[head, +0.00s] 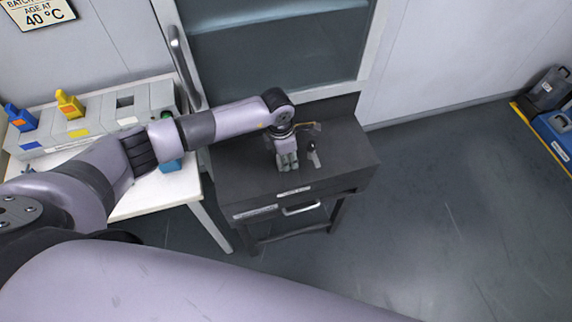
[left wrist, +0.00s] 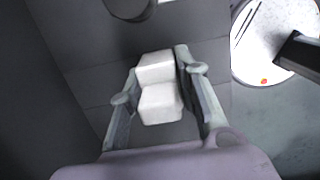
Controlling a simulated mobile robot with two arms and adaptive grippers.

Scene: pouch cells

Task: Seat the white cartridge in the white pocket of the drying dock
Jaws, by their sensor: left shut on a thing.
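The white cartridge (left wrist: 158,101) is a stepped white block between the two fingers of my left gripper in the left wrist view. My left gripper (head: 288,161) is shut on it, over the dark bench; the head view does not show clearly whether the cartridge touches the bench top. The drying dock (head: 88,125) is a row of grey blocks on the white table at the left. A blue and a yellow cartridge stand in its left pockets. The pocket with the white label (head: 127,121) shows a dark empty opening. My right gripper is not in view.
The dark bench (head: 235,175) stands right of the white table (head: 160,197). A small grey and black item (head: 313,154) is on the bench beside my gripper. A blue thing (head: 172,165) lies on the white table beneath my arm. Open floor is at the right.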

